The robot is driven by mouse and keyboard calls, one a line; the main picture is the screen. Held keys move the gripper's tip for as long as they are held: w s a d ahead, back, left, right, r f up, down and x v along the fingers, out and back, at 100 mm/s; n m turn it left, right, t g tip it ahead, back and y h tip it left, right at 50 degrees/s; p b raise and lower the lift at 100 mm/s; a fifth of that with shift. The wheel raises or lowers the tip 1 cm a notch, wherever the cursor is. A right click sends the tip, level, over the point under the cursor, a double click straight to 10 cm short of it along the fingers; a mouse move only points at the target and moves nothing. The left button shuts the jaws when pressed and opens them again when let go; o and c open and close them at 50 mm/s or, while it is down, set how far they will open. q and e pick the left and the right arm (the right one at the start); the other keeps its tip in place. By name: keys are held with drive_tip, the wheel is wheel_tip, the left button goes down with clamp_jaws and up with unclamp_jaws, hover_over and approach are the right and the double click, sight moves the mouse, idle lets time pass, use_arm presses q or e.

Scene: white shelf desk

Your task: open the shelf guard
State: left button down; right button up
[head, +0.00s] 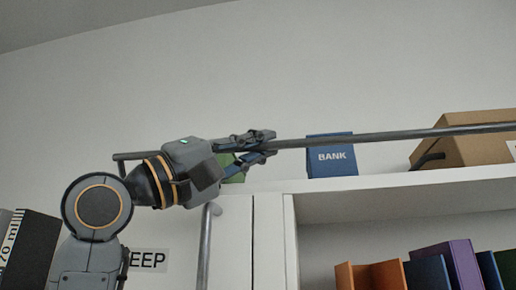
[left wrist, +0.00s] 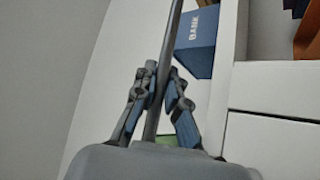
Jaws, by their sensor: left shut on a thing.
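The shelf guard is a long thin grey bar (head: 390,136) that runs above the top of the white shelf (head: 400,181). It rises slightly to the right and leaves the head view at the right edge. My left gripper (head: 268,143) is shut on the guard bar near its left part. In the left wrist view the fingers (left wrist: 160,92) close on both sides of the bar (left wrist: 173,35), which runs away from the camera. My right gripper is in neither view.
A blue box marked BANK (head: 332,156) stands on the shelf top behind the bar. A brown cardboard box (head: 470,142) is at the right. A green thing (head: 234,170) is partly hidden behind my gripper. Several books (head: 462,264) stand below. A vertical handle (head: 206,245) is on the white cabinet.

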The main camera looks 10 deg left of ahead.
use_arm(q)
drive_tip(key=c, duration=1.4)
unclamp_jaws()
drive_tip(key=shift+w, duration=0.1)
drive_tip(key=shift+o, duration=0.2)
drive_tip(key=v, duration=1.2)
drive_tip(key=shift+c, duration=0.2)
